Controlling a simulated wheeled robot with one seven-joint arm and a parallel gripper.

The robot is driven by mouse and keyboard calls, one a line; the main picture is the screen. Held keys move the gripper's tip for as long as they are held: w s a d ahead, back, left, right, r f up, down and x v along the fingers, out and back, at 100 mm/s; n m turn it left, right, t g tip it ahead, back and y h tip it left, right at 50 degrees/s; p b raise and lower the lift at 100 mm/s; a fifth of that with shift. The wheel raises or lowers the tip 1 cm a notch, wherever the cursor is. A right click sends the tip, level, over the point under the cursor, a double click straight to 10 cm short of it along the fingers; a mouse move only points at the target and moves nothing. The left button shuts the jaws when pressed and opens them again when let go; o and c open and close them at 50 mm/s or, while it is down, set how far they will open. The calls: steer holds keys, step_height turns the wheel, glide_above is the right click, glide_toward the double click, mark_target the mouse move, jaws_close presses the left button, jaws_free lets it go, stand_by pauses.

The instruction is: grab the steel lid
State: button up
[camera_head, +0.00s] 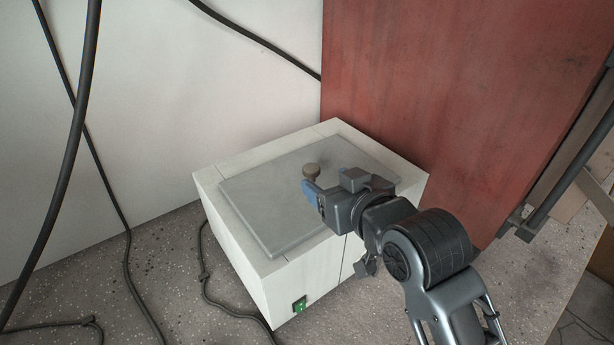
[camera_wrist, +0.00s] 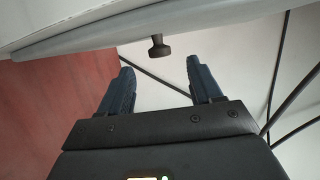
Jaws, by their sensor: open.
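The steel lid (camera_head: 262,205) is a flat grey rectangular plate lying on top of a white box (camera_head: 236,257). In the wrist view the lid (camera_wrist: 205,35) runs along the top edge, and the knob (camera_wrist: 158,48) shows just beyond and between the fingertips. My gripper (camera_wrist: 160,66) is open there, with nothing between its fingers. My wrist hides part of the lid's right side.
A red panel (camera_head: 430,100) stands right behind the box, and a white wall (camera_head: 220,90) is behind it on the left. Black cables (camera_head: 125,250) hang and lie at the left. The speckled bench (camera_head: 180,270) has some free room left of the box.

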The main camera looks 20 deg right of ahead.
mark_target(315, 172)
steer(key=x, duration=0.6)
steer(key=shift+w+p, duration=0.25)
steer(key=shift+p, duration=0.15)
steer(key=shift+c, duration=0.4)
steer(key=shift+r, duration=0.1)
jaws_close()
